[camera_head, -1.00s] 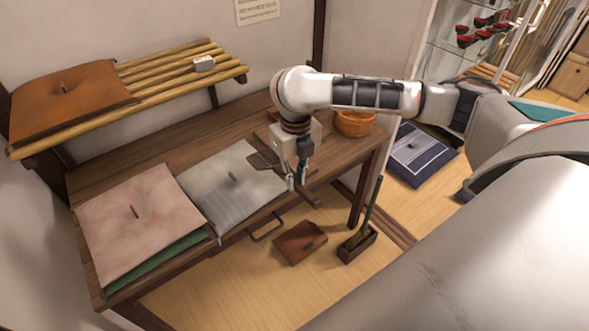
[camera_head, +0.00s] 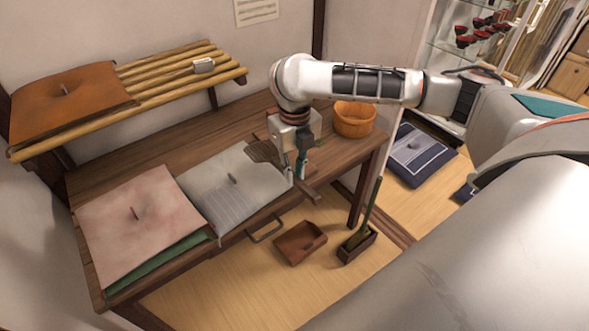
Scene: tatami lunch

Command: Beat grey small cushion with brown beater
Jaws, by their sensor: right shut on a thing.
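The grey small cushion (camera_head: 222,196) lies flat on the wooden table, with a dark tuft in its middle and faint stripes on its near part. My right gripper (camera_head: 300,172) is at the cushion's right edge, shut on the brown beater (camera_head: 263,152). The beater's flat slatted head is over the far right corner of the cushion, and its handle end sticks out toward the table's front edge. I cannot tell whether the head touches the cushion. The gripper hides the middle of the beater. My left gripper is not in view.
A pink cushion (camera_head: 110,215) lies on a green one (camera_head: 160,262) at the table's left. An orange cushion (camera_head: 60,97) and a small white box (camera_head: 204,66) are on the slatted shelf above. A wooden bucket (camera_head: 355,119) stands at the right, and a dustpan (camera_head: 299,243) is on the floor.

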